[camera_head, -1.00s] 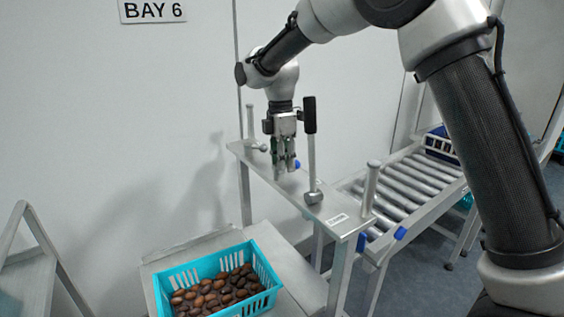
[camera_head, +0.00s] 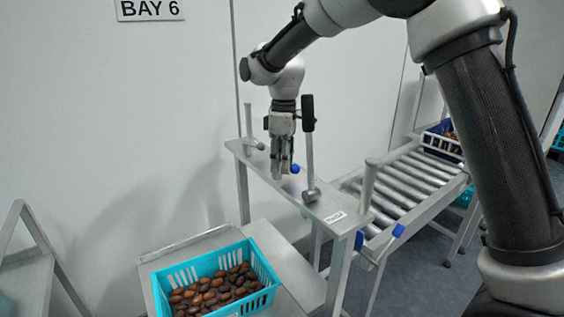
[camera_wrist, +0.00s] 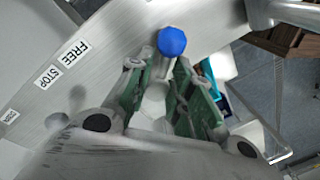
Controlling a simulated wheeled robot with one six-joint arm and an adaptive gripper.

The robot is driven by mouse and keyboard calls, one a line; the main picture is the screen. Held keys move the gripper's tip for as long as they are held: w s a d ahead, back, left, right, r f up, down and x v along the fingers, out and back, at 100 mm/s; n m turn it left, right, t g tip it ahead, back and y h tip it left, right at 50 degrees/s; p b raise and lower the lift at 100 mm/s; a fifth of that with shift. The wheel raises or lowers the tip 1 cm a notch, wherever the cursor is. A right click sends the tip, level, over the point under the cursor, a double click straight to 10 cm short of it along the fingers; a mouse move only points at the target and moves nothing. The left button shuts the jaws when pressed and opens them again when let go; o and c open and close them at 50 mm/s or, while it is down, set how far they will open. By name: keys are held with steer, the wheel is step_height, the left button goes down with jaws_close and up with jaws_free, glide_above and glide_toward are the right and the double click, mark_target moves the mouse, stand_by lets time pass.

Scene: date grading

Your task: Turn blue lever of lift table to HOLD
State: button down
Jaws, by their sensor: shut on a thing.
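In the wrist view the blue knob (camera_wrist: 171,41) sticks out just past the fingertips. Labels reading FREE (camera_wrist: 76,53) and STOP (camera_wrist: 48,77) lie on the plate left of the knob in the wrist view. I cannot read a HOLD label.
A tall black-handled lever (camera_head: 308,113) stands close right of my gripper. Short posts rise at the plate's ends. A turquoise crate of dates (camera_head: 262,262) stands below in front. A roller conveyor (camera_head: 405,183) lies to the right, and a white wall is behind.

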stand_by(0.5)
steer(key=c, duration=1.5)
jaws_free()
steer(key=shift+s, duration=0.1)
steer(key=shift+c, duration=0.2)
steer(key=shift+r, duration=0.1)
step_height(320, 180, up, 12)
steer(key=w, duration=0.1)
steer(key=shift+w+d, duration=0.15)
steer(key=shift+d, duration=0.1)
